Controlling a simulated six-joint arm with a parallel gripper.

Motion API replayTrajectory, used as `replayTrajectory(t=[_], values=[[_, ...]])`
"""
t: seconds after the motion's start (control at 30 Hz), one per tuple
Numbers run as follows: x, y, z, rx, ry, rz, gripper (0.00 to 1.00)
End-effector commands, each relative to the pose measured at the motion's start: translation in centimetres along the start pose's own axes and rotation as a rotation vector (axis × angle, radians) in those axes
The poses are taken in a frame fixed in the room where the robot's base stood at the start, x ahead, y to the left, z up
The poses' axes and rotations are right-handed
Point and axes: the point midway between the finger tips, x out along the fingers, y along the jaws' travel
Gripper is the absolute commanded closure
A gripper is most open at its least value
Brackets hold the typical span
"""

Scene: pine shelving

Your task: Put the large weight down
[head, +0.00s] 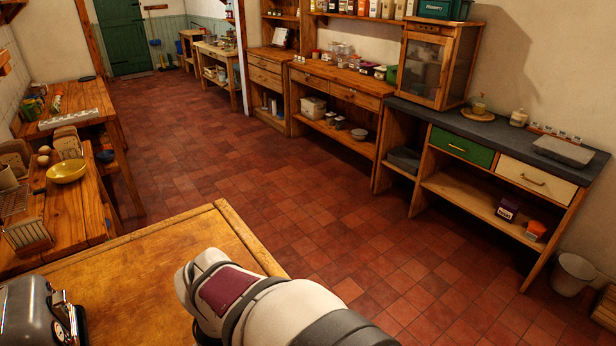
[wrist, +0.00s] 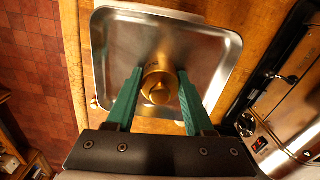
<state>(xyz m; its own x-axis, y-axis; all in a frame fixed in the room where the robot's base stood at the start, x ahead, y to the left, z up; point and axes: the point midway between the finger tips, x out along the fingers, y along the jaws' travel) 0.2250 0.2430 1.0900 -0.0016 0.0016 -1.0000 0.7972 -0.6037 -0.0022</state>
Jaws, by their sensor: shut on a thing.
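A large brass weight (wrist: 160,84) with a round knob shows in the wrist view, over a square shiny metal tray (wrist: 112,40). My gripper (wrist: 157,98) has green fingers, one on each side of the weight, and is shut on it. I cannot tell whether the weight's base touches the tray or hangs just above it. In the head view my arm covers the front middle, and the gripper, weight and tray do not show there.
The tray is above a wooden worktop (head: 130,270). A chrome appliance (wrist: 295,110) stands close to the right of the tray in the wrist view. Small brass parts show at the tray's edges. Beyond the worktop lies open red tiled floor (head: 310,215).

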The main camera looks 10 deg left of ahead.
Motion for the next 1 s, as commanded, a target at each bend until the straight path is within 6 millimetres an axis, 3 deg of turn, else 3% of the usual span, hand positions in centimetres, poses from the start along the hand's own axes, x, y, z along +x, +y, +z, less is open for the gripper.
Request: replayTrajectory(t=[0.4, 0.67, 1.0], values=[[-0.3, 0.0, 0.0, 0.0, 0.001, 0.0, 1.0], [-4.1, 0.0, -0.1, 0.0, 0.006, 0.001, 1.0], [-8.6, 6.1, 4.5, 0.008, 0.003, 0.001, 1.0]])
